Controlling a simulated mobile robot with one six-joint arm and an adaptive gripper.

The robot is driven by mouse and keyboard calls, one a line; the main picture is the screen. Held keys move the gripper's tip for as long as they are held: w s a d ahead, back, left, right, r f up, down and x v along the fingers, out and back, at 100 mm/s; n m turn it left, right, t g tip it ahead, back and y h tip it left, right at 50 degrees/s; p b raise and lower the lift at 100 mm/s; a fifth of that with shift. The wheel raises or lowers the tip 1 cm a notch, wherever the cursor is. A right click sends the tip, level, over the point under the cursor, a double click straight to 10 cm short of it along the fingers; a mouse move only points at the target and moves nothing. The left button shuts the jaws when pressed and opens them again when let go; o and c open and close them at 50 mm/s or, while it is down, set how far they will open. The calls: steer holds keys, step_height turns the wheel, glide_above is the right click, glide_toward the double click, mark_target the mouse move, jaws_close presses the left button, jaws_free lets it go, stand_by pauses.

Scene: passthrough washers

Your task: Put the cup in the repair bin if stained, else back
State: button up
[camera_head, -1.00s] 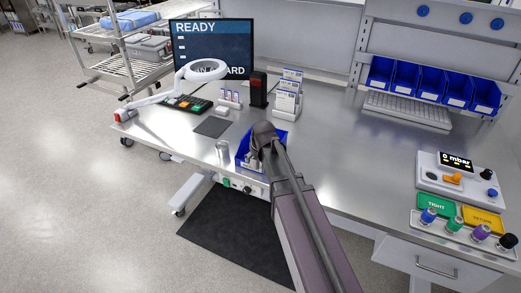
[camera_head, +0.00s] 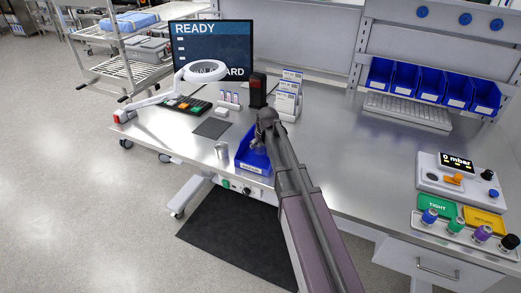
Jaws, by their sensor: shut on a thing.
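My gripper (camera_head: 260,145) points down over the blue open bin (camera_head: 245,165) at the front edge of the steel bench. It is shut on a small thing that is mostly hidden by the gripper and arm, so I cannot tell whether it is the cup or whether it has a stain. The bin has a white label on its front, too small to read. A small silvery cylinder (camera_head: 222,150) stands upright on the bench just left of the bin, apart from my gripper.
A ring lamp (camera_head: 201,71) and a dark button panel (camera_head: 187,105) are at the left. A card stand (camera_head: 288,98) is behind the gripper. At the right are a gauge box (camera_head: 456,178), green (camera_head: 437,203) and yellow (camera_head: 482,217) pads, and several coloured knobbed pieces. Mid-bench is clear.

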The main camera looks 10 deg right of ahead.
mark_target(261, 149)
steer(key=shift+w+d, duration=0.2)
steer(key=shift+w, duration=0.45)
step_height(261, 149, down, 4)
steer(key=b, duration=0.3)
steer(key=shift+r+b, duration=0.15)
steer(key=shift+b, duration=0.2)
steer(key=o, duration=1)
steer(key=shift+o, duration=0.2)
steer(key=p+v, duration=1.1)
steer(key=v, duration=0.1)
steer(key=shift+s, duration=0.15)
